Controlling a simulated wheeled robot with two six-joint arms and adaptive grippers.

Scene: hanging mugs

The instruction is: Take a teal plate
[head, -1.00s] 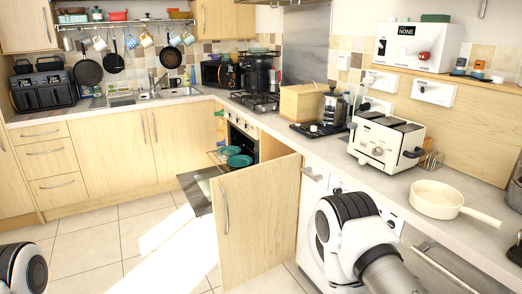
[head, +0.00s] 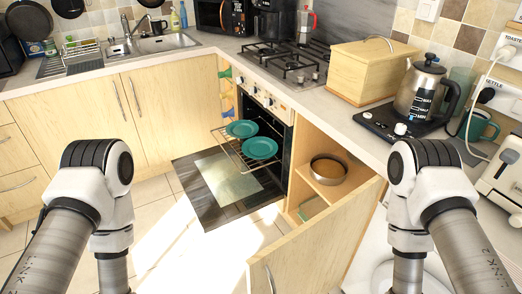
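Two teal plates lie side by side on the pulled-out wire rack of the open oven in the head view. One teal plate (head: 242,129) is on the left and farther back. The other teal plate (head: 260,148) is nearer and to the right. The oven door (head: 212,190) is folded down below the rack (head: 234,160). My two arms rise at the left and right of the picture and bend downward. Both grippers are out of the picture, so their state does not show. Both plates are well ahead of my arms.
An open wooden cabinet door (head: 315,240) stands in front of the oven, to the right of the plates. A round pan (head: 328,169) sits on the cabinet's shelf. A kettle (head: 420,92) and a wooden bread box (head: 372,68) stand on the right counter. Tiled floor is clear left of the oven door.

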